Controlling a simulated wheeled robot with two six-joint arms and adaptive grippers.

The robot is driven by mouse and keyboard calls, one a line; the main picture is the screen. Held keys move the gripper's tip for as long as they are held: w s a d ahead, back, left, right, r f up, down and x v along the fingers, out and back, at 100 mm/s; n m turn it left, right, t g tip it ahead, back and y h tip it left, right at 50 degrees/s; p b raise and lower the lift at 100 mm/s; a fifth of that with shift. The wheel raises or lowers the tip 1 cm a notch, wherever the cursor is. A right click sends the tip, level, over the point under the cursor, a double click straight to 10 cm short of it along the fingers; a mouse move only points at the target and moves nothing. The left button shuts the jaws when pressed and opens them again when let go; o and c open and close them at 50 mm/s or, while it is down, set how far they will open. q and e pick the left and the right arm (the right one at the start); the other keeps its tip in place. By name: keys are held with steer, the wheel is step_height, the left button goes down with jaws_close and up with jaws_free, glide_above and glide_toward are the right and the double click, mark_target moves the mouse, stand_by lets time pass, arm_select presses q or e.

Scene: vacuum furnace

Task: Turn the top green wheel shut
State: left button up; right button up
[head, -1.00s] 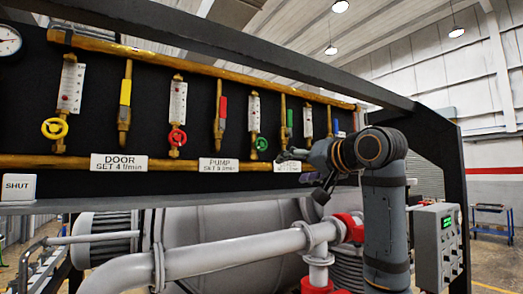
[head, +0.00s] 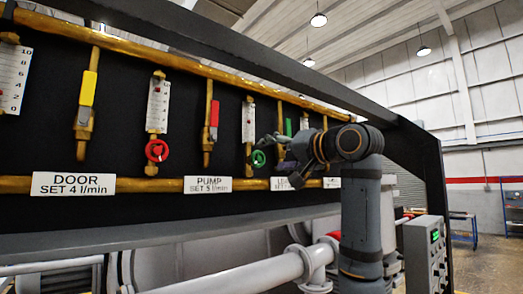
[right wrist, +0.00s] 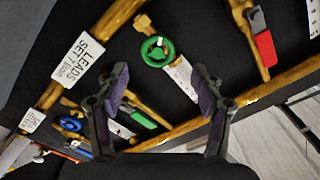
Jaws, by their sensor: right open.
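The green wheel (head: 258,159) sits at the bottom of a white flow gauge (head: 248,121) on the black panel. In the right wrist view the green wheel (right wrist: 157,50) faces the camera, with a dark hub and open gaps between its spokes. My right gripper (head: 274,141) is just right of the wheel in the head view. In the wrist view its two fingers (right wrist: 160,72) are spread apart, with the wheel beyond and between them; nothing is held. I cannot tell any contact with the wheel. My left gripper is not in view.
A red wheel (head: 157,150) and a red lever (head: 214,113) are to the left. A green lever (head: 288,127) is close to my right gripper. A brass pipe (head: 130,185) with label plates runs below. A blue wheel (right wrist: 70,124) shows in the wrist view.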

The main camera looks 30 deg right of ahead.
mark_target(260, 159)
steer(key=w, duration=0.2)
steer(key=w+p, duration=0.1)
steer(key=w, duration=0.2)
steer(key=shift+w+a+f, duration=0.1)
steer(key=shift+w+a, duration=0.1)
steer(key=shift+w+f+p, duration=0.1)
steer(key=shift+w+p, duration=0.45)
steer(key=shift+w, duration=0.2)
steer(key=shift+s, duration=0.35)
steer(key=shift+c, duration=1.8)
steer(key=shift+w, duration=0.2)
steer(key=c, duration=0.8)
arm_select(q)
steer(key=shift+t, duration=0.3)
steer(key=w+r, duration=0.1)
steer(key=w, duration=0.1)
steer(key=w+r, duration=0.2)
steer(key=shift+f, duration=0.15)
arm_select(e)
steer(key=shift+m, duration=0.3)
